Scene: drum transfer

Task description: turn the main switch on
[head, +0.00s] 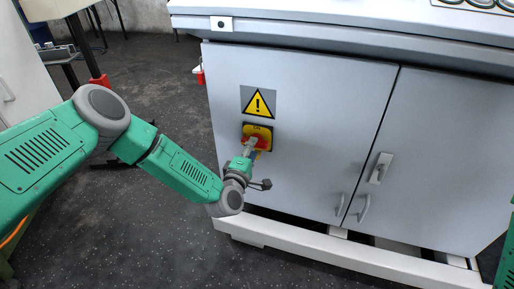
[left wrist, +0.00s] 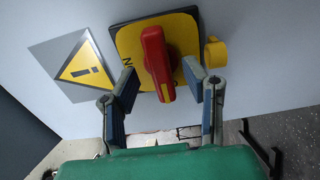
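The main switch has a red handle (left wrist: 156,58) on a yellow plate (left wrist: 184,28) with a dark backing. It is on the grey cabinet door; in the head view the yellow plate (head: 258,130) sits below a warning sign, and my gripper covers part of the switch. My left gripper (head: 249,153) is at the switch. In the left wrist view my left gripper (left wrist: 163,79) is open, with one finger on each side of the handle's lower end. Gaps show between fingers and handle. The plate's lettering is partly hidden. My right gripper is out of view.
A yellow warning sign (head: 258,102) is above the switch. The cabinet (head: 310,110) has a second door with a latch (head: 380,168) and handles to the right. A worktop edge (head: 330,38) overhangs the doors. Dark floor (head: 160,72) is open to the left.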

